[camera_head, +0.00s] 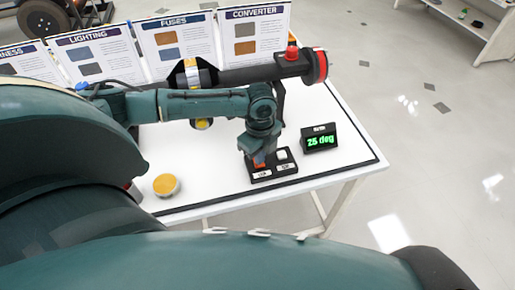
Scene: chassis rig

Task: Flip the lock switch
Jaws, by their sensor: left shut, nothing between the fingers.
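A black switch box (287,170) with two labelled switches lies on the white table. The right switch (281,155) is white. The left switch (260,163) shows orange-red and is partly covered by my left gripper. The labels are too small to read, so I cannot tell which one is the lock switch. My left gripper (257,157) points down at the left switch, shut and empty; its tips are hard to make out and contact cannot be told. My right gripper is out of view.
A display (319,138) reading "25 deg" stands right of the box. A dark horizontal shaft (240,76) with a red end runs behind my left arm. A round yellow-topped piece (166,185) lies front left. Sign boards (176,43) line the back.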

